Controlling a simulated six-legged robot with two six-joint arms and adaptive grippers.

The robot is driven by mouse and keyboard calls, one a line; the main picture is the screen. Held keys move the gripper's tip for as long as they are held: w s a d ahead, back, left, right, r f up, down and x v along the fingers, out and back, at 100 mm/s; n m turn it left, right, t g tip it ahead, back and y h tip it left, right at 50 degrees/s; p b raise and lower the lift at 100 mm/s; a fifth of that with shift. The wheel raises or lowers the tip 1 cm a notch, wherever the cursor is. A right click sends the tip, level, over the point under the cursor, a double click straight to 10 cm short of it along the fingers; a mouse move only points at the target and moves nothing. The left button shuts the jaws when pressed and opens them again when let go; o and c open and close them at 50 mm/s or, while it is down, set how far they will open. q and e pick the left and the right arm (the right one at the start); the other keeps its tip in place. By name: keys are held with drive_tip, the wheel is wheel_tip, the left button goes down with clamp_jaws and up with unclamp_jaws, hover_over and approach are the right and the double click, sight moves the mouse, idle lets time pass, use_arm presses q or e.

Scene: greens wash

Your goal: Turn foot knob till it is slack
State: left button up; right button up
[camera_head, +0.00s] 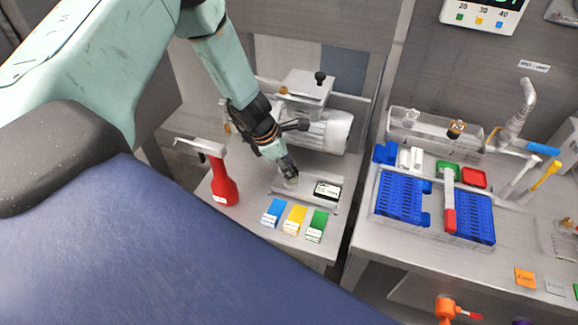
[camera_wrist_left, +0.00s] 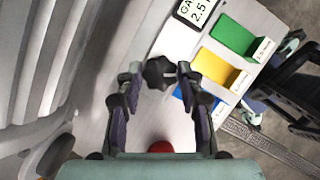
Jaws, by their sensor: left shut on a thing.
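The foot knob (camera_wrist_left: 158,73) is a black, star-shaped knob near the centre of the left wrist view. It sits between the two fingertips of my left gripper (camera_wrist_left: 160,80), which is shut on it. In the head view my left gripper (camera_head: 288,170) reaches down to the metal plate in front of the grey motor (camera_head: 330,131), and its fingers hide the knob. Whether the knob is tight or slack cannot be told. My right gripper is not in view.
Blue (camera_head: 273,212), yellow (camera_head: 295,218) and green (camera_head: 317,225) blocks stand along the bench's front edge, beside a small gauge display (camera_head: 328,190). A red-bodied tool (camera_head: 223,184) stands left.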

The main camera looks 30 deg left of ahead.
use_arm(q)
drive_tip(key=c, duration=0.3)
drive_tip(key=shift+r+m+p, duration=0.1)
drive_tip(key=shift+m+p, duration=0.8)
drive_tip(key=shift+c, duration=0.2)
drive_tip(key=shift+w+m+g+h, duration=0.15)
drive_tip(key=shift+m+g+h, duration=0.25)
drive_tip(key=shift+m, duration=0.6)
drive_tip(key=o, duration=1.2)
drive_tip(key=shift+c, duration=0.2)
